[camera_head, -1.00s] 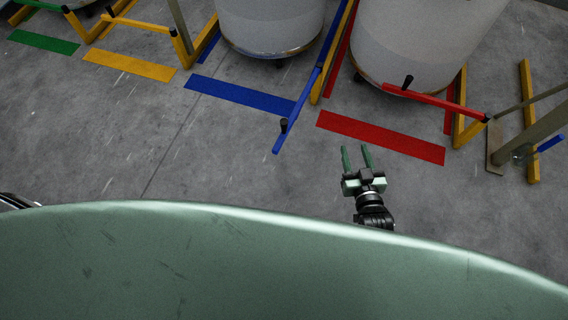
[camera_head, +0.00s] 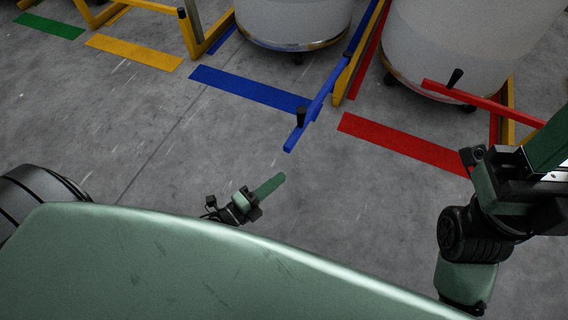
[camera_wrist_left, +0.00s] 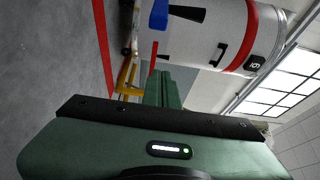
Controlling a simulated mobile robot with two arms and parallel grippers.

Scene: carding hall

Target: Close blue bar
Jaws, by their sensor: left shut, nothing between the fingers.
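The blue bar (camera_head: 318,104) stands swung out from a yellow post, its free end reaching toward me past the right end of the blue floor strip (camera_head: 250,89). A black knob (camera_head: 301,117) stands up near its free end. My left gripper (camera_head: 274,183) is shut and empty, nearer to me than the bar's end and apart from it. In the left wrist view its closed green fingers (camera_wrist_left: 165,88) point ahead, and a blue piece (camera_wrist_left: 158,15) with a black knob shows at the top. My right gripper (camera_head: 548,145) is partly cut off at the right edge, its jaw opening unclear.
Large pale cans (camera_head: 292,22) stand at the back between yellow frames. The red bar (camera_head: 480,100) reaches across in front of the right can. Red (camera_head: 400,142), yellow (camera_head: 133,52) and green (camera_head: 47,26) strips mark the floor. Grey floor before the blue strip is clear.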

